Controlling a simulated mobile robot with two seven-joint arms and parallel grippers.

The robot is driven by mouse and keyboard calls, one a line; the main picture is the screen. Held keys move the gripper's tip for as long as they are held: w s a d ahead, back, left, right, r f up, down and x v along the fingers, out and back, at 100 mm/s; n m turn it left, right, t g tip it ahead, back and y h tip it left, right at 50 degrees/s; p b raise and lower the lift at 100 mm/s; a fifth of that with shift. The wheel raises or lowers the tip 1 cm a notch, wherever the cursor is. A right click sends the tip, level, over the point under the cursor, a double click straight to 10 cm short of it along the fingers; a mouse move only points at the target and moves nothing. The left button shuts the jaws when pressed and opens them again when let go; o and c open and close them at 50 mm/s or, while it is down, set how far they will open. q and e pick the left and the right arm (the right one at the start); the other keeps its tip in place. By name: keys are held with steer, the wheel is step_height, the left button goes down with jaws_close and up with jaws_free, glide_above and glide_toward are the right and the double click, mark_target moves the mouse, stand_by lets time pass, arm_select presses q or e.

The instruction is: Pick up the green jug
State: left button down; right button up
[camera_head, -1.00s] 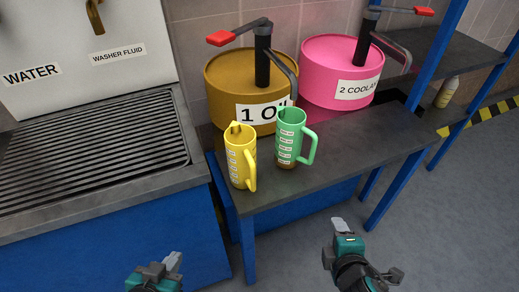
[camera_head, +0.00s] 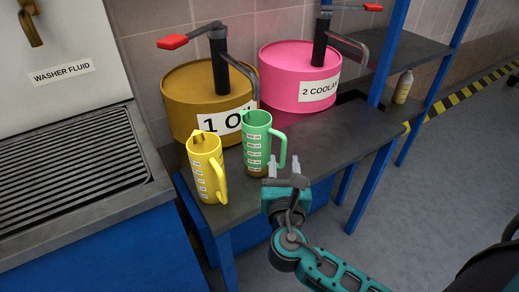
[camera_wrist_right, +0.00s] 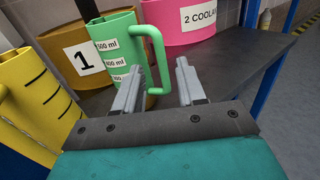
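The green jug (camera_head: 256,142) stands upright on the dark bench top, with its handle to the right. My right gripper (camera_head: 286,166) is open and empty just in front of the jug, close to its handle. In the right wrist view the green jug (camera_wrist_right: 120,55) is straight ahead, with its handle (camera_wrist_right: 160,60) between the lines of the two open fingers (camera_wrist_right: 157,82). The left finger overlaps the lower part of the jug in that view; I cannot tell whether it touches. My left gripper is not in view.
A yellow jug (camera_head: 207,168) stands just left of the green one. Behind are a brown oil drum (camera_head: 190,95) and a pink coolant drum (camera_head: 285,75) with pump handles. The bench top (camera_head: 335,135) is clear to the right. A sink grate (camera_head: 65,160) lies at left.

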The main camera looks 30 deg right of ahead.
mark_target(284, 150)
steer(key=shift+b+x, duration=0.3)
steer(key=shift+x, duration=2.8)
steer(key=shift+d, duration=0.1)
steer(key=shift+c, duration=0.5)
jaws_close()
